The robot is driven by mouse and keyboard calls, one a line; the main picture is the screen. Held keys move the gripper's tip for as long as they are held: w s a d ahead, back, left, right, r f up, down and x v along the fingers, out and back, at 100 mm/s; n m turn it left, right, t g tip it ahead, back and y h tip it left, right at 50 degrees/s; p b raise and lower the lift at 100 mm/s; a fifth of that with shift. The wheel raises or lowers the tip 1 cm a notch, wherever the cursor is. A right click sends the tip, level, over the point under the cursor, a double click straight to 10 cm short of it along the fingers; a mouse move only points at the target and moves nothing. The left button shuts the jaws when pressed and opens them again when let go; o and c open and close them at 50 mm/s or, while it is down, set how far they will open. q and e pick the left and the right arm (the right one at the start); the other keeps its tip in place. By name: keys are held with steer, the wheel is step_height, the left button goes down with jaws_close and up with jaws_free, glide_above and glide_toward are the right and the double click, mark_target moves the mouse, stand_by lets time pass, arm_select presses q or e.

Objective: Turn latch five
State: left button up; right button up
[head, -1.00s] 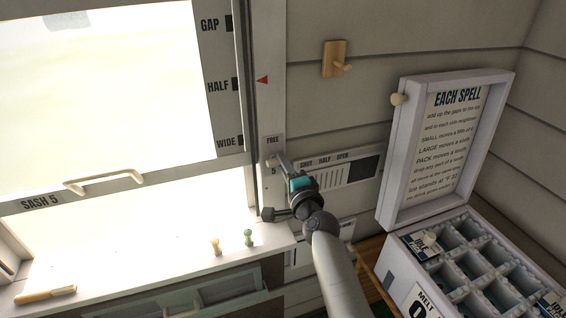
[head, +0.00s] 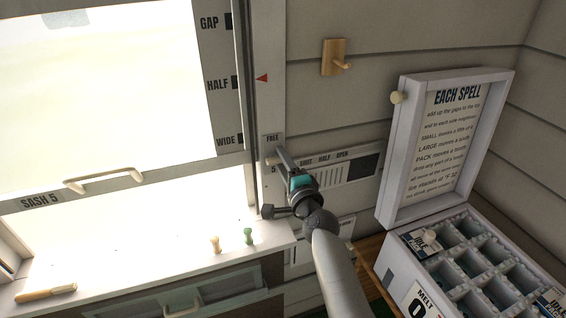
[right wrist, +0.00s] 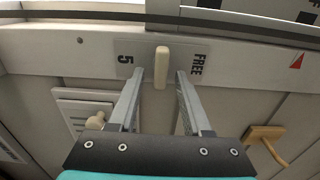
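Latch five is a small pale wooden bar on the white window post. In the right wrist view the latch (right wrist: 162,67) stands upright in the picture, between the label 5 (right wrist: 125,59) and the label FREE (right wrist: 198,64). My right gripper (right wrist: 160,76) is open, with one finger on each side of the latch and a visible gap to both. In the head view the right gripper (head: 280,156) is at the post, just below the FREE label, and largely hides the latch. My left gripper is not in view.
Sash 5 with its handle (head: 104,180) is left of the post. A wooden hook (head: 336,58) and a SHUT/HALF/OPEN slider panel (head: 340,168) are on the wall. Two small pegs stand on the sill (head: 130,262). An open compartment box (head: 395,254) stands at right.

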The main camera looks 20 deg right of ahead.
steer(key=shift+s, duration=0.1)
steer(key=s, duration=1.5)
steer(key=shift+d, duration=0.25)
steer(key=s+a+f+n+g+b, duration=0.1)
steer(key=s+f+n+g+b, duration=0.15)
steer(key=f, duration=0.95)
steer(key=s+a+f+n+g+y+b, duration=0.1)
steer(key=s+a+f+n+g, duration=0.2)
steer(key=f, duration=0.9)
steer(key=s+f+n+g+b, duration=0.25)
steer(key=s+f+n, duration=0.2)
steer(key=f, duration=0.75)
steer(key=s+d+f+n+g+b, duration=0.2)
steer(key=s+f+n+g, duration=0.2)
steer(key=s+f, duration=0.7)
steer(key=s+d+f+n+g+h+b, duration=0.1)
steer(key=s+f+n+g, duration=0.4)
steer(key=s+f, duration=0.6)
steer(key=s+d+n+b, duration=0.1)
steer(key=s, duration=0.7)
steer(key=shift+h, duration=0.3)
steer(key=shift+w+f, duration=0.1)
steer(key=shift+w, duration=0.05)
